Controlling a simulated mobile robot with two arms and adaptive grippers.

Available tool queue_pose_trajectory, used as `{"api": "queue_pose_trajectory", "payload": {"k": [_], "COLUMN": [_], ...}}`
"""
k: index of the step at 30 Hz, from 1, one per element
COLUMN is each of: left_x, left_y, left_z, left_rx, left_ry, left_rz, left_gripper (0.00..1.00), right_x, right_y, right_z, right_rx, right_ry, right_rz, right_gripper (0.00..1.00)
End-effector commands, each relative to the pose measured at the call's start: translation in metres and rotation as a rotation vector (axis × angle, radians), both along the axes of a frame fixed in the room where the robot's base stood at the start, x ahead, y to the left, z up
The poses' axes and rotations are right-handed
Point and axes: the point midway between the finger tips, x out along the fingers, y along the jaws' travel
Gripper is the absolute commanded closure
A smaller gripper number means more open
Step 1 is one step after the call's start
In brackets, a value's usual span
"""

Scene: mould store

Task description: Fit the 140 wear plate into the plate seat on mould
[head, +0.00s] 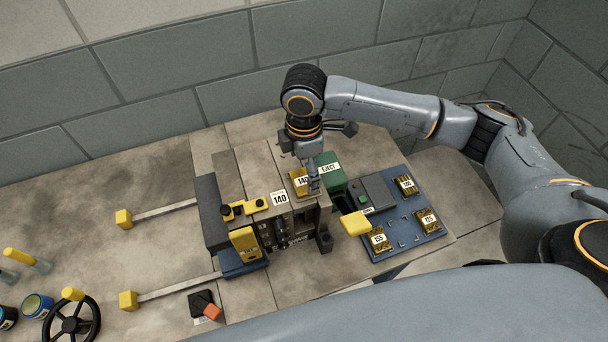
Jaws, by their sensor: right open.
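The brass 140 wear plate (299,183) is at the top of the mould (226,172), just left of the green EJECT block. Whether it lies flush in the plate seat cannot be told, since my gripper covers its right side and hides the seat. A white label reading 140 (280,198) is on the mould beside it. My right gripper (313,184) points down at the plate's right edge, open; contact with the plate cannot be made out. My left gripper is not in view.
A blue tray (399,239) right of the mould holds brass plates, including 155 (380,240) and 125 (427,221). A yellow handle (355,223) and the green EJECT block (328,171) stand between. A handwheel (71,324) and cans are at lower left.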

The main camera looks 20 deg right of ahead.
Motion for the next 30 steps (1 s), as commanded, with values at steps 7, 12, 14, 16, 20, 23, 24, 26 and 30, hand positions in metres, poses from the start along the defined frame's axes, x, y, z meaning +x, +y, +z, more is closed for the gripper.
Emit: {"api": "queue_pose_trajectory", "payload": {"k": [7, 12, 14, 16, 20, 23, 24, 26, 30], "left_x": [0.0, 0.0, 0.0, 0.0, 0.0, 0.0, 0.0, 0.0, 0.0], "left_y": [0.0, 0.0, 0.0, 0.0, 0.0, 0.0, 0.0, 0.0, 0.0], "left_z": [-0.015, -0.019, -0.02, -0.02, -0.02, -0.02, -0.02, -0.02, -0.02], "left_rx": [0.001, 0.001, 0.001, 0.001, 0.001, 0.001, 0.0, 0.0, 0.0], "left_ry": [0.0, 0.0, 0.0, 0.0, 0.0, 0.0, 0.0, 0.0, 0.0], "left_rz": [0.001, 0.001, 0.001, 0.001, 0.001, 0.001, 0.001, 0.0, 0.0], "left_gripper": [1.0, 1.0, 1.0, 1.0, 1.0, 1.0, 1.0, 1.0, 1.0], "right_x": [0.001, 0.001, 0.0, 0.0, 0.0, 0.0, 0.0, 0.0, 0.0], "right_y": [0.001, 0.0, 0.0, 0.0, 0.0, 0.0, 0.0, 0.0, 0.0], "right_z": [0.053, 0.078, 0.083, 0.086, 0.088, 0.088, 0.088, 0.088, 0.088], "right_rx": [0.001, 0.0, 0.0, 0.0, -0.001, -0.001, 0.0, 0.0, 0.0], "right_ry": [-0.004, -0.003, -0.001, 0.0, 0.001, 0.0, 0.0, 0.0, 0.0], "right_rz": [0.0, -0.001, -0.001, -0.001, -0.001, -0.001, -0.001, -0.001, -0.001], "right_gripper": [0.12, 0.12, 0.12, 0.12, 0.12, 0.12, 0.12, 0.12, 0.12]}}
